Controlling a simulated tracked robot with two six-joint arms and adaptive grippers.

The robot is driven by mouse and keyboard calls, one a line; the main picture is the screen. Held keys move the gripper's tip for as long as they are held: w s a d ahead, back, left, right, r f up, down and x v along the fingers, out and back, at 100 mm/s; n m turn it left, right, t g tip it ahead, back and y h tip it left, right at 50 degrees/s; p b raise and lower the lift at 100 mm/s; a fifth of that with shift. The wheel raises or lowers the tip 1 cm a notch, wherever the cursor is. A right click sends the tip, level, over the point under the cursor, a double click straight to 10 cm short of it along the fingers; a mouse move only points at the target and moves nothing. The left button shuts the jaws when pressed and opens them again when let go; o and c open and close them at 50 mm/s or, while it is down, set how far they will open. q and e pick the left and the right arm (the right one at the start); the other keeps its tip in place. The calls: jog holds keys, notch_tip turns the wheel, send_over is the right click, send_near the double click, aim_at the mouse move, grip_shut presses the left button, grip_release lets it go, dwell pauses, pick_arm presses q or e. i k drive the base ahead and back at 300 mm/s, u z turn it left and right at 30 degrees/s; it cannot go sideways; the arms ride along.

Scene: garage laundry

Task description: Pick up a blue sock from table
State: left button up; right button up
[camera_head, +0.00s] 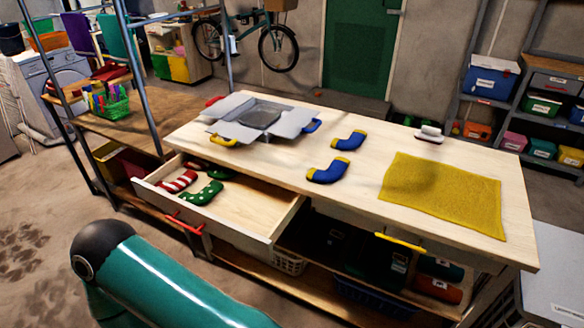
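Two blue socks with yellow cuffs and toes lie flat on the wooden table (290,165). The farther blue sock (348,141) is near the table's middle. The nearer blue sock (327,172) lies a little closer to the front edge, apart from the first. Part of my own teal arm with a black joint shows at the bottom left, in front of the table. Neither gripper is in the picture, so nothing shows of what they hold.
An open drawer (262,233) juts from the table's front left, holding red-striped socks (178,182) and green dotted socks (202,194). A grey folding device (258,118) lies behind, a yellow cloth (440,195) to the right, and a small white-handled brush (430,133) at the back.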

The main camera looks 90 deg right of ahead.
aim_at(339, 165)
jog(key=z, duration=0.05)
jog(key=k, duration=1.55)
jog(key=z, duration=1.2)
jog(key=i, duration=1)
jog(key=z, duration=0.15)
